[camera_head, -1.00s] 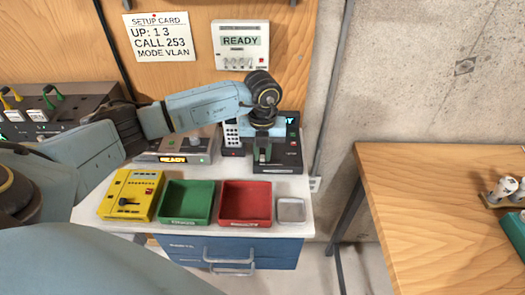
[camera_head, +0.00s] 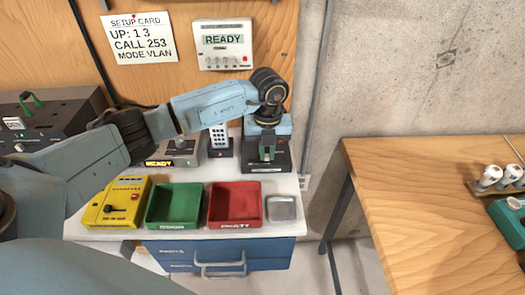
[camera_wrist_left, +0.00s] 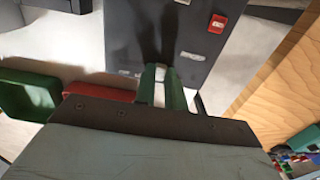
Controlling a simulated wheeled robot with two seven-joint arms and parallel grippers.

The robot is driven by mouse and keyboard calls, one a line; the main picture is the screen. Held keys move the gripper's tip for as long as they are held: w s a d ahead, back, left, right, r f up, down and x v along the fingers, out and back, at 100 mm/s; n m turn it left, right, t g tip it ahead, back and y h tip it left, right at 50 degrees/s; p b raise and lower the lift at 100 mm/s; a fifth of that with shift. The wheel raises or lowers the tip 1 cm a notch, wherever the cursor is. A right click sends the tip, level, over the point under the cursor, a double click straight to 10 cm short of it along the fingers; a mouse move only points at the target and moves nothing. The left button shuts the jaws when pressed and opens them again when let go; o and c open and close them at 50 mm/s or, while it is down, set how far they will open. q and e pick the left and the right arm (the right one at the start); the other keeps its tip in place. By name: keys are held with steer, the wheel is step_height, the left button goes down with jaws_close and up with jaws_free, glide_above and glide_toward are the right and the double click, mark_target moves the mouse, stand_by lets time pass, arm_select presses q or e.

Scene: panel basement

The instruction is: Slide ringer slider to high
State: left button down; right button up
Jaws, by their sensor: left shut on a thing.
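A dark desk device (camera_head: 268,168) stands at the back right of the white counter, beneath my left forearm. My left gripper (camera_head: 267,151) points down at its top, with green fingers close together over the middle of the device. In the left wrist view my left gripper (camera_wrist_left: 163,88) is shut on a small pale slider knob (camera_wrist_left: 156,71) on the dark panel. The fingers hide most of the knob, and the panel labels are too small to read. A red button (camera_wrist_left: 217,24) sits farther along the panel. My right gripper does not show.
A phone with a keypad (camera_head: 221,138) stands left of the device. A yellow box (camera_head: 113,203), green tray (camera_head: 149,207), red tray (camera_head: 213,207) and small grey dish (camera_head: 282,209) line the counter's front. A wooden table (camera_head: 430,220) stands at right.

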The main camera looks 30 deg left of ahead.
mark_target(268, 156)
arm_select(q)
steer(key=c, duration=1.4)
jaws_free()
steer(key=shift+w+d, duration=0.2)
steer(key=shift+d, duration=0.05)
steer(key=shift+c, duration=0.2)
steer(key=shift+s+a, duration=0.1)
step_height(268, 156, up, 14)
steer(key=shift+f+b, duration=0.25)
steer(key=shift+b, duration=0.2)
